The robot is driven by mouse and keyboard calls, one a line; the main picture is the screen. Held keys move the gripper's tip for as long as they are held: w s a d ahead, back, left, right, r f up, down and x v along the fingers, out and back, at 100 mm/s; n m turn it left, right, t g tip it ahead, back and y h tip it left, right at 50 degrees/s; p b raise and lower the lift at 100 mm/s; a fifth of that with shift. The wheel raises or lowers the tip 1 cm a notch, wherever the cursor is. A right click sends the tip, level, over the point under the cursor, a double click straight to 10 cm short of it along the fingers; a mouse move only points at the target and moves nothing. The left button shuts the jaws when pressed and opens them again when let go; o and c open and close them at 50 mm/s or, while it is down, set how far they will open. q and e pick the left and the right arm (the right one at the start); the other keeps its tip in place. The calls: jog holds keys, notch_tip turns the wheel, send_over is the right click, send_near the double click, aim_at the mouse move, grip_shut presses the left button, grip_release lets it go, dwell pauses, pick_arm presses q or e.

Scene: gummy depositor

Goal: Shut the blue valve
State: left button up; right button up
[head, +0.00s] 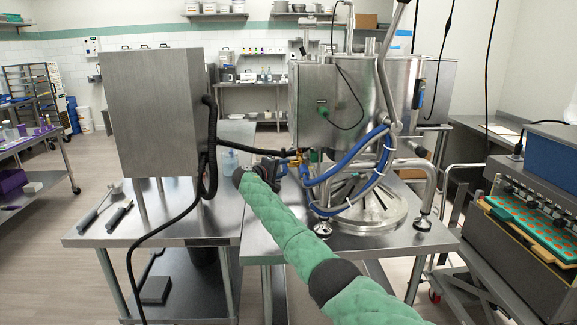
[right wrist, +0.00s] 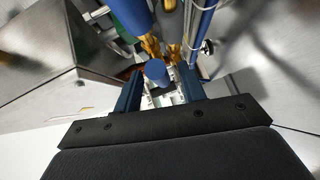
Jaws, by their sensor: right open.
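The blue valve handle (right wrist: 156,73) shows in the right wrist view as a blue end facing the camera, in front of brass fittings (right wrist: 168,46). My right gripper (right wrist: 160,84) is open. Its two dark blue fingers stand left and right of the blue handle; whether either touches it I cannot tell. In the head view my right gripper (head: 274,169) is at the end of the green-sleeved arm, just left of the brass fitting (head: 298,156) under the steel depositor (head: 318,100). The handle is not clearly visible there. My left gripper is out of view.
Blue hoses (head: 345,165) loop beside the fitting, right of my gripper. A steel box (head: 152,110) with a black hose stands at the left of the steel table (head: 95,236). Tools (head: 118,216) lie near its front left. A machine with green trays (head: 535,215) is at right.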

jog(key=shift+x, duration=1.15)
jog(key=shift+w+d, duration=0.15)
jog(key=shift+w+d+f, duration=0.15)
jog(key=shift+w+d, duration=0.1)
jog(key=shift+s+a, duration=0.1)
jog(key=c, duration=0.4)
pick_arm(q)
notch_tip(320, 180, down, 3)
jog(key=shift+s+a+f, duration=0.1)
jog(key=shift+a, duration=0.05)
pick_arm(e)
grip_shut()
